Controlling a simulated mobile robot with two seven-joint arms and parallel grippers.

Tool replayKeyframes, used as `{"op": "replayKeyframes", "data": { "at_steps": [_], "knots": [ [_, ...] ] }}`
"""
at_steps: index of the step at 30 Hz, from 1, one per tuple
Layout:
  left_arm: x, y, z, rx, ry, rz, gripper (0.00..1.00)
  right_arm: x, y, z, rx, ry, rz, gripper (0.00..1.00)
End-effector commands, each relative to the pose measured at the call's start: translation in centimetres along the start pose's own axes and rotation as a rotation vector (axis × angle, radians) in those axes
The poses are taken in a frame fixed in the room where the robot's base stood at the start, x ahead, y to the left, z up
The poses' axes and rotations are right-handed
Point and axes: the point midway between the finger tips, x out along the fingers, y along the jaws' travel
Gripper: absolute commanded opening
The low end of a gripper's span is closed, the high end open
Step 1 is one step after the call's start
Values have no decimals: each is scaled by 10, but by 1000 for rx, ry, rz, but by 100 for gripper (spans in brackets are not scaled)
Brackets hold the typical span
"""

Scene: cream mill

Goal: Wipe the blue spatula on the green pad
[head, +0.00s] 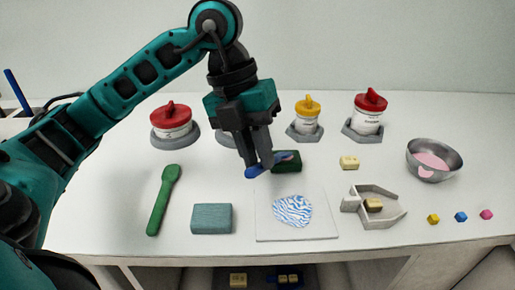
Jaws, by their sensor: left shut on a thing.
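My left gripper (259,165) points down over the middle of the table, shut on the blue spatula (253,172). The spatula lies crosswise in the fingers, and its right part (285,156) overlaps the dark green pad (291,165). I cannot tell whether the spatula touches the pad or is just above it. The fingers hide the middle of the spatula and part of the pad's left side. My right gripper is not in view.
A white board with a blue swirl (262,229) lies in front, beside a teal block (211,218) and green spatula (164,197). Lidded jars (368,116) stand behind.

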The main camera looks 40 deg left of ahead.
Motion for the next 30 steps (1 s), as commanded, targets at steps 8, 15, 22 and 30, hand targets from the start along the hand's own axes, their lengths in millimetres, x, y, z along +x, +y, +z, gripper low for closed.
{"op": "replayKeyframes", "data": {
  "at_steps": [8,15,22,30],
  "knots": [
    [0,1,-10,-1,2,1,0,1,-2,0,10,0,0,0],
    [-1,0,-3,0,1,-1,0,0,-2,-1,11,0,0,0],
    [0,-1,6,-1,2,0,0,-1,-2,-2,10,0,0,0],
    [0,-1,6,-1,2,1,0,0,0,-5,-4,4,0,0]
  ]
}}
